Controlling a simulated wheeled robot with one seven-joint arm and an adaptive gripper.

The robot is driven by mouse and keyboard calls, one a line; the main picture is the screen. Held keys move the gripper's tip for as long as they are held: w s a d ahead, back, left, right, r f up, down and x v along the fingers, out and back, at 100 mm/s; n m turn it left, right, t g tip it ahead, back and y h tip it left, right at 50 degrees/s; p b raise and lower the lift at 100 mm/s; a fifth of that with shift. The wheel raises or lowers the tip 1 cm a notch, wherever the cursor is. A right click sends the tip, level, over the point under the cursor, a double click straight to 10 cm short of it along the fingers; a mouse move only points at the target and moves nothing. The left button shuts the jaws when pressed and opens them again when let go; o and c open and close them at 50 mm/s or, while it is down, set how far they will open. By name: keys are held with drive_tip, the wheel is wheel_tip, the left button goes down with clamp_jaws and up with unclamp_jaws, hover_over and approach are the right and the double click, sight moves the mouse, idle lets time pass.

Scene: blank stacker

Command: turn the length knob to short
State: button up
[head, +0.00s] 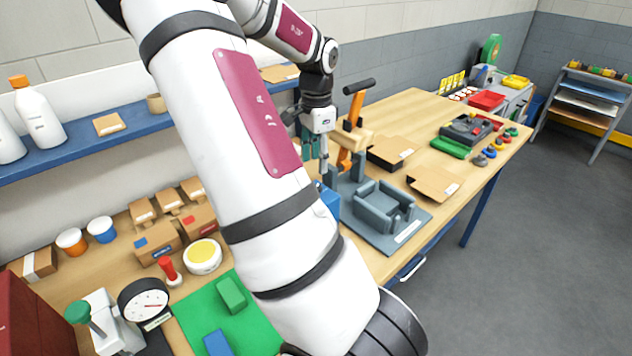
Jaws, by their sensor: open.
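My gripper (316,160) is in the head view, open and pointing down, above the bench near the orange lever (353,125). Nothing shows between its fingers. Below and to its right is a grey fixture with a cradle (384,206) on a flat plate. A blue block (329,199) is partly hidden by my arm beside this fixture. I cannot make out a knob marked for length; it may be hidden behind my arm or gripper, or too small to tell. A dark device with a round top (467,127) stands farther right on the bench.
Open cardboard boxes (434,182) lie right of the lever. Several coloured knob-like pieces (491,152) line the bench's right edge. A dial gauge (143,303), a green mat (262,335) and small boxes are at the left. My arm crosses the middle, hiding bench.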

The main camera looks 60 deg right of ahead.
wheel_tip(320, 180, down, 8)
drive_tip(key=shift+r+p, duration=0.1)
drive_tip(key=shift+p, duration=0.25)
clamp_jaws()
